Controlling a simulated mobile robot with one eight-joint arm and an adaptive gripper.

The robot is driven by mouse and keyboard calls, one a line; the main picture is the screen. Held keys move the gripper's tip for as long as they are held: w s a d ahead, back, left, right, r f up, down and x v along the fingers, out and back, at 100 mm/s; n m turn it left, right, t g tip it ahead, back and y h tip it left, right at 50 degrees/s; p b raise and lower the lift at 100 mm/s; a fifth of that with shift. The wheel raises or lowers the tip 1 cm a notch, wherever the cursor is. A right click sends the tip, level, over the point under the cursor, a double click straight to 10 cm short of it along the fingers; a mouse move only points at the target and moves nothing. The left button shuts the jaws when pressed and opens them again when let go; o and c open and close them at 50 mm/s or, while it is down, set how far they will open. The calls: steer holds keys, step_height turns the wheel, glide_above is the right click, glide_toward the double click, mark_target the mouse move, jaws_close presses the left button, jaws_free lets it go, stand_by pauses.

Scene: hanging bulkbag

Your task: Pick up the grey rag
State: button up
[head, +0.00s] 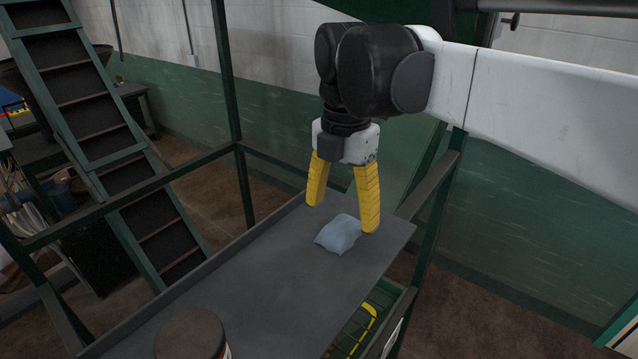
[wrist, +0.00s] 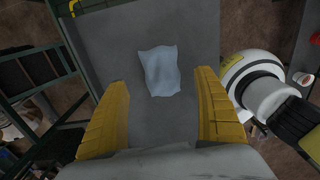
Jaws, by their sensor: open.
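The grey rag (head: 339,234) is a small, pale blue-grey, slightly crumpled cloth. It lies near the far end of a dark grey shelf (head: 250,285). In the wrist view the rag (wrist: 160,71) lies flat on the shelf, a little beyond the fingertips and about midway between them sideways. My gripper (head: 341,216) has two yellow fingers, open and pointing down with nothing between them. In the head view it is above the far end of the shelf, with the right fingertip beside the rag. The wrist view also shows both fingers (wrist: 163,76) spread apart.
A round dark-topped container (head: 190,335) stands at the near end of the shelf. Green frame posts (head: 232,90) and a rail rise left of the shelf, and a green ladder (head: 95,130) leans farther left. The shelf between rag and container is clear.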

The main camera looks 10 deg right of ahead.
mark_target(342, 223)
steer(key=f, duration=0.2)
steer(key=f+p, duration=0.1)
steer(key=shift+s+f, duration=0.2)
steer(key=shift+s, duration=0.05)
steer(key=shift+w+f, duration=0.15)
steer(key=shift+f, duration=0.15)
steer(key=c, duration=1.2)
steer(key=shift+o, duration=0.2)
steer(key=shift+r, duration=0.15)
step_height(342, 223, up, 4)
steer(key=shift+b, duration=0.8)
steer(key=s+d+r+b, duration=0.2)
steer(key=s+d+r, duration=0.5)
steer(key=s, duration=0.2)
steer(key=shift+d, duration=0.35)
steer(key=shift+o, duration=1.1)
steer(key=shift+f, duration=0.1)
steer(key=shift+c, duration=1)
